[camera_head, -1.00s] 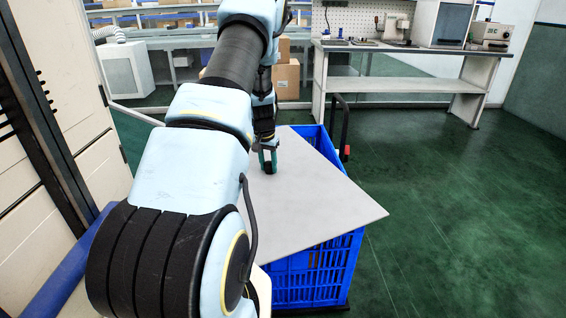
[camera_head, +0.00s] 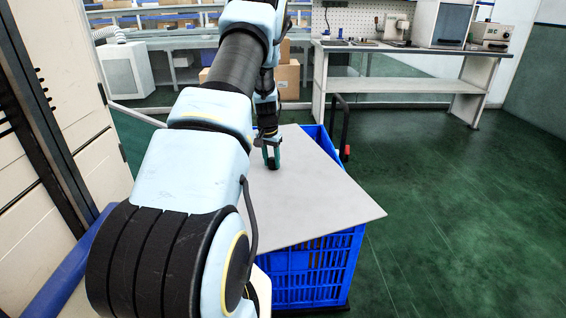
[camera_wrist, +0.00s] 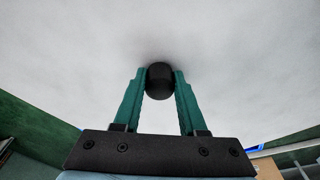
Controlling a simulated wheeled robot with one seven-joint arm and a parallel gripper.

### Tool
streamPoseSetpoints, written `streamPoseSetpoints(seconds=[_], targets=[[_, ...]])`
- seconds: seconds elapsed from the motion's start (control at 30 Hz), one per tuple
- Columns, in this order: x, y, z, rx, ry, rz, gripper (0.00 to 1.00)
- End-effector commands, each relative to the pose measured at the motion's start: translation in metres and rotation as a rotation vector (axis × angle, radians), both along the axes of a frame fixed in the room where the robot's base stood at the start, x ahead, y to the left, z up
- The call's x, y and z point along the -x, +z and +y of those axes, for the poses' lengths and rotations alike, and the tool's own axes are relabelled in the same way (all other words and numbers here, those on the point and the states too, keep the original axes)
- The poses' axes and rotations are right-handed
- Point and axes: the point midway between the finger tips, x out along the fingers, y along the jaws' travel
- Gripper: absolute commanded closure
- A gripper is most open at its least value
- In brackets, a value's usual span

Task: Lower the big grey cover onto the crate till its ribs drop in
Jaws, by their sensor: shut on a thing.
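The big grey cover (camera_head: 312,207) is a flat light-grey sheet on top of the blue crate (camera_head: 315,270). It is turned askew to the crate, and a corner sticks out past the crate's right side. The crate's far right corner shows uncovered. My gripper (camera_head: 272,158) stands over the cover's far part. In the wrist view, the green fingers of my gripper (camera_wrist: 160,88) are shut on a round black knob (camera_wrist: 159,77) on the grey cover (camera_wrist: 235,50). The cover's ribs are hidden beneath it, and I cannot tell whether it touches the crate rim.
A black cart handle (camera_head: 341,128) rises behind the crate's far right corner. A workbench (camera_head: 400,87) with equipment stands at the back. Pale cabinet panels (camera_head: 65,100) are close on the left. The green floor to the right is clear.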

Motion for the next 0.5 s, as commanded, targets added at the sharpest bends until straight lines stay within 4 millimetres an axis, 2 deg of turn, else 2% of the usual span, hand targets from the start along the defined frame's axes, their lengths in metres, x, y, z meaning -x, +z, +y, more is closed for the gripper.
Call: streamPoseSetpoints(seconds=[0.5], targets=[[-0.014, 0.000, -0.005, -0.001, -0.041, -0.001, 1.00]])
